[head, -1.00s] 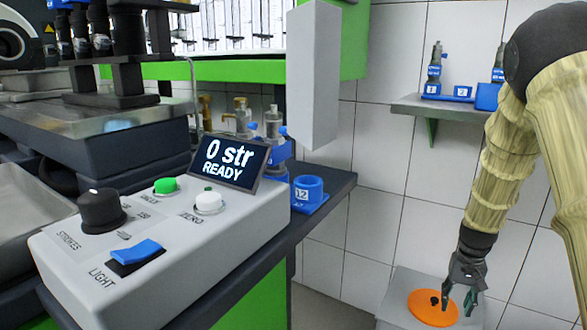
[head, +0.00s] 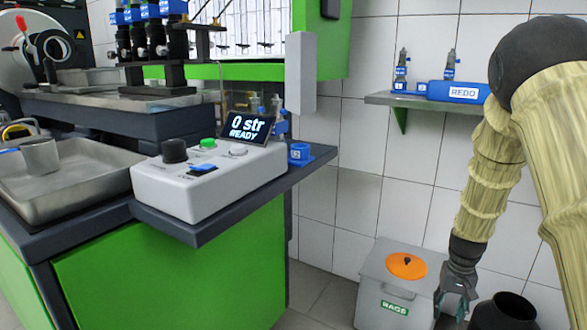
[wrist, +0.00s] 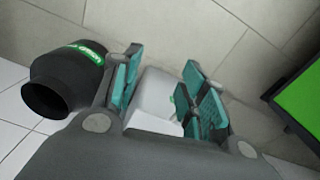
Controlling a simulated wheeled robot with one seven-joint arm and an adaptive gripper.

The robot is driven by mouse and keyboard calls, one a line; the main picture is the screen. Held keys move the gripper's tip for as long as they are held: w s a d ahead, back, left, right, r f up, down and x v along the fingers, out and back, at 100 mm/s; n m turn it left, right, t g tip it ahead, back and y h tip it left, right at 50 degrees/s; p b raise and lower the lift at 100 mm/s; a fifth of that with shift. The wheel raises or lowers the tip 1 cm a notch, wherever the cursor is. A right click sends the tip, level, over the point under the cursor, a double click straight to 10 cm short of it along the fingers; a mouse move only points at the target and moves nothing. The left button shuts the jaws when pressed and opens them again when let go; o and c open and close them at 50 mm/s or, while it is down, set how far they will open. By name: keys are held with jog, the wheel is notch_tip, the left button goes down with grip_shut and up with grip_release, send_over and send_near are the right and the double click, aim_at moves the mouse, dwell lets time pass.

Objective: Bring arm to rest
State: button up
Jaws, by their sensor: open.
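My arm hangs down at the right of the head view, in a tan sleeve. My gripper (head: 455,300) is at its lower end, pointing down beside the grey rags bin (head: 385,275) with its orange lid (head: 407,265). In the wrist view my gripper (wrist: 165,100) shows two teal fingers spread apart with nothing held between them. A pale grey surface, which I cannot name for sure, shows behind the gap.
A dark round container (head: 503,312) stands right of my gripper; it also shows in the wrist view (wrist: 62,85). The green bench (head: 170,270) with the control box (head: 208,180) is at left. Floor shows between bench and bin.

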jog(key=s+a+f+n+h+p, duration=0.1)
jog(key=s+a+f, duration=0.3)
jog(key=s+f, duration=0.5)
jog(key=s+a+f+n+p, duration=0.1)
jog(key=s+a+f, duration=0.3)
jog(key=s+f, duration=0.45)
jog(key=s+a+f+n+p, duration=0.1)
jog(key=s+a+f, duration=0.1)
jog(key=s+a, duration=0.35)
jog(key=s+a+f+y, duration=0.1)
jog(key=s+a+f, duration=0.15)
jog(key=s, duration=0.65)
jog(key=s+a+f+n+p, duration=0.1)
jog(key=s+a+f, duration=0.25)
jog(key=s, duration=0.35)
notch_tip(320, 180, up, 39)
jog(key=p, duration=3.7)
jog(key=shift+p, duration=0.35)
jog(key=shift+w+f, duration=0.1)
